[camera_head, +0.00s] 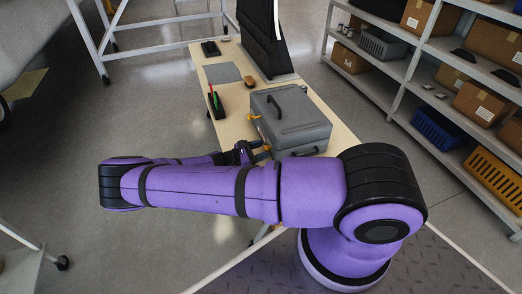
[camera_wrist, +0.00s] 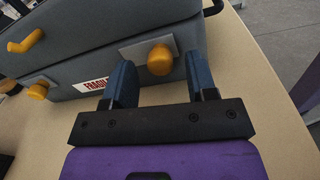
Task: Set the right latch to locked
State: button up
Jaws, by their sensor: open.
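A grey case (camera_head: 290,115) sits on the table, with orange fittings on the side facing my gripper. In the wrist view the right latch is an orange knob (camera_wrist: 160,60) on a pale metal plate, over the seam of the case (camera_wrist: 95,50). Another orange knob (camera_wrist: 38,91) and a bent orange piece (camera_wrist: 28,42) are further left. My gripper (camera_wrist: 160,68) is open, its two blue fingers pointing at the case on either side of the right knob. I cannot tell whether they touch it. In the head view my arm partly hides the gripper (camera_head: 250,150).
The table (camera_head: 225,92) also bears a black tray with red and green pens (camera_head: 214,102), a brown brush-like item (camera_head: 249,82), a grey sheet (camera_head: 222,73) and a tall black panel (camera_head: 262,40). Shelves with boxes (camera_head: 477,100) stand at the right.

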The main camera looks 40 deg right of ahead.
aim_at(268, 141)
jog(key=shift+d, duration=0.15)
jog(key=shift+c, duration=0.4)
grip_shut()
jog(key=shift+w+d, duration=0.25)
jog(key=shift+w, duration=0.55)
jog(key=shift+w+d, duration=0.2)
jog(key=shift+w, duration=0.6)
jog(key=shift+o, duration=0.4)
grip_release()
jog(key=v, duration=1)
jog(key=shift+w+a, duration=0.1)
jog(key=shift+a, duration=0.25)
